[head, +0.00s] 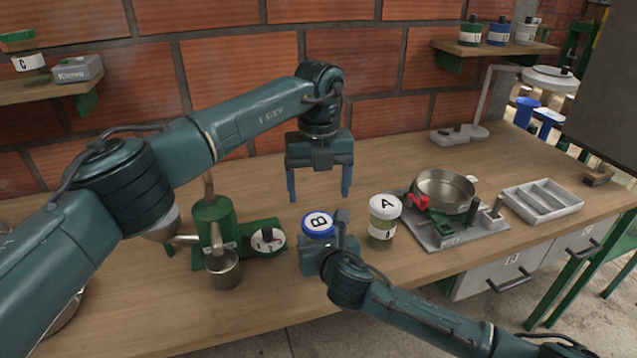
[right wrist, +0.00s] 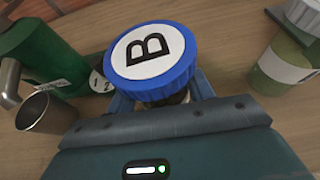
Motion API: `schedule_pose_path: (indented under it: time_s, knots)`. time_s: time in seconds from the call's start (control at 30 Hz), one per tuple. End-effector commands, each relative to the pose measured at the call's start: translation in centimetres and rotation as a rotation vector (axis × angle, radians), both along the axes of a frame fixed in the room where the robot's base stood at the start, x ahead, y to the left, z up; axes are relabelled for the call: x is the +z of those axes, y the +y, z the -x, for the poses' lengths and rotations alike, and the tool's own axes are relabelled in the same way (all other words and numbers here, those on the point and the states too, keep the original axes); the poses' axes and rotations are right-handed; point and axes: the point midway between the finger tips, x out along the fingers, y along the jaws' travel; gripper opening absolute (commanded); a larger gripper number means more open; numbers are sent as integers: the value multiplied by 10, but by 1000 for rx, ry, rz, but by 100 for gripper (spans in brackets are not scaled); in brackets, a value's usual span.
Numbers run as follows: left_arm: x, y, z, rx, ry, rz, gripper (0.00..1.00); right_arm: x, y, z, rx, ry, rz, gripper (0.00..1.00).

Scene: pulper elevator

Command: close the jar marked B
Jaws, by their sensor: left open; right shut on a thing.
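The jar marked B stands on the wooden bench, with a blue-rimmed white lid (head: 318,223) lettered B on top. My right gripper (head: 327,248) is shut on the jar's body, below the lid, from the front. The lid also shows large in the right wrist view (right wrist: 151,60), with a little of the jar (right wrist: 178,97) between the fingers. Whether the lid is fully seated cannot be told. My left gripper (head: 319,193) is open and empty, pointing down, above and behind the lid, its fingers spread and apart from it.
Jar A (head: 384,220) stands just right of jar B. A green machine (head: 212,222) with a metal cup (head: 222,272) stands to the left. A grey plate with a metal pan (head: 444,188) and a compartment tray (head: 542,201) lie right. The bench behind is clear.

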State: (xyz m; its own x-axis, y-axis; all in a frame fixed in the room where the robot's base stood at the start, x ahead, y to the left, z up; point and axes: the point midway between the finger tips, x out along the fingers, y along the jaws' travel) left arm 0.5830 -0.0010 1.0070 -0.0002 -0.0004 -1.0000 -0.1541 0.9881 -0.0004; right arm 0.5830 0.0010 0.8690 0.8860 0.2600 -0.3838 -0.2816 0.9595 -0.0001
Motion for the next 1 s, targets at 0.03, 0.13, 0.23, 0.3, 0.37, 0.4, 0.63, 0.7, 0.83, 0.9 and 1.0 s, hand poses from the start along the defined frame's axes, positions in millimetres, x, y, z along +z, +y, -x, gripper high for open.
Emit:
schedule_pose_path:
  time_s: [0.03,0.13,0.23,0.3,0.37,0.4,0.63,0.7,0.83,0.9,1.0]
  knots:
    - [3,0,0,53,0,1,79,1,0,0,0,-2,-1,0]
    - [6,0,0,128,2,0,79,1,0,0,0,-2,-1,0]
    - [7,1,0,159,1,0,79,1,0,0,0,-2,-1,0]
    - [7,1,0,164,1,0,79,1,0,0,0,-2,-1,0]
    - [7,1,0,163,1,-1,79,1,0,0,1,-2,-1,0]
    - [7,1,0,163,1,0,79,1,0,0,1,-2,-1,0]
    - [1,1,0,161,2,-1,79,1,0,0,1,-2,-1,0]
    - [-7,1,0,161,2,-1,79,1,0,0,1,-2,-1,0]
    - [-28,1,0,160,3,-2,79,1,0,0,1,-2,-1,0]
    - [-39,1,0,160,3,-2,79,1,0,0,1,-2,-1,0]
    - [-53,1,0,160,3,-1,79,1,0,0,1,-2,-1,0]
